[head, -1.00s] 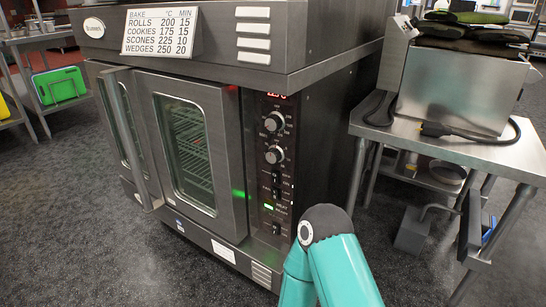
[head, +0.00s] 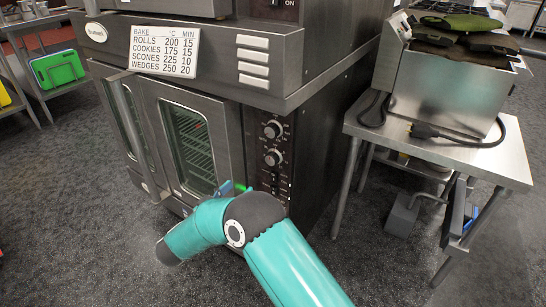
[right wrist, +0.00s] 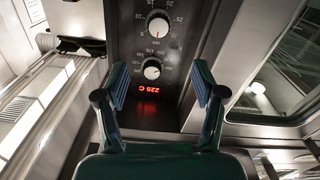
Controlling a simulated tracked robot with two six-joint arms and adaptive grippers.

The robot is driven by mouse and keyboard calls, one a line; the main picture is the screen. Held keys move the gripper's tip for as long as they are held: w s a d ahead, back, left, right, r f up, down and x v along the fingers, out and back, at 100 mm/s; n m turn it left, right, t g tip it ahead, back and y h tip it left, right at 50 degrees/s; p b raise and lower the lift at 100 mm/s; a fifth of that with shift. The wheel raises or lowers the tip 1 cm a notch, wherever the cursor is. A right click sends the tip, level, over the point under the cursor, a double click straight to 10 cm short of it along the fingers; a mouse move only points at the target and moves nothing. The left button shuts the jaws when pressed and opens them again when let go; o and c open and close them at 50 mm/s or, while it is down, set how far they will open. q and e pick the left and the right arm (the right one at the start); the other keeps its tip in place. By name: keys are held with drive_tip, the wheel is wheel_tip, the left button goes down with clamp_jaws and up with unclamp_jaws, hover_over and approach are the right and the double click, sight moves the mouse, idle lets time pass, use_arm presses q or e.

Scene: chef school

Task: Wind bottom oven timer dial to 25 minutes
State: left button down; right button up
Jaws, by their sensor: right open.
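The bottom oven's timer dial (head: 272,157) is the lower of two round knobs on its dark control panel. In the right wrist view, turned upside down, the timer dial (right wrist: 158,25) is at the top; its pointer setting is too small to read surely. The temperature dial (right wrist: 152,70) and a red display (right wrist: 148,89) reading 225 C lie below it. My right gripper (right wrist: 160,84) is open and empty, facing the panel, fingers apart and not around the timer dial. In the head view its fingers show only partly, behind my arm. My left gripper is out of view.
The oven's glass door (head: 188,140) is left of the panel. A bake chart (head: 158,46) hangs above, listing rolls, cookies, scones and wedges. A steel side table (head: 470,155) with a metal appliance (head: 450,85) and its cord stands right. Carpet in front is clear.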

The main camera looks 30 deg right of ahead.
sight(269, 161)
drive_tip(key=b+x, duration=0.2)
drive_tip(key=x, duration=1.3)
drive_tip(key=shift+w+d, duration=0.2)
drive_tip(key=shift+d, duration=0.1)
